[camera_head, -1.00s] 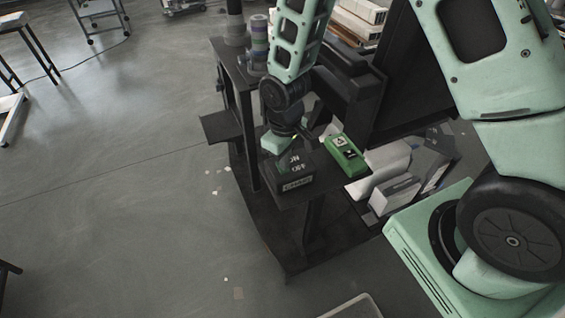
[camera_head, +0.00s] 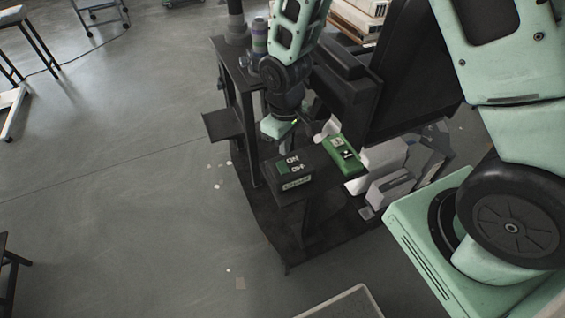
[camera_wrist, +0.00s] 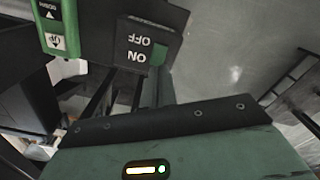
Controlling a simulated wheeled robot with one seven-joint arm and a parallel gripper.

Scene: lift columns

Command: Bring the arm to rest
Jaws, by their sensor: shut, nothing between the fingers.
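My gripper (camera_head: 279,126) is at the end of my pale green arm, just behind and above the black ON/OFF box (camera_head: 296,184) in the head view. In the wrist view its narrow green fingers (camera_wrist: 156,88) are together and empty, pointing toward that box. The ON/OFF box (camera_wrist: 136,66) has white lettering and a green switch. The gripper appears apart from it. My forearm hides part of the dark stand behind.
A green control box (camera_head: 343,152) with up and down arrows sits right of the ON/OFF box. A dark panel (camera_head: 349,95) rises close behind. White boxes (camera_head: 389,188) lie low at the right. Open grey floor (camera_head: 120,180) spreads to the left.

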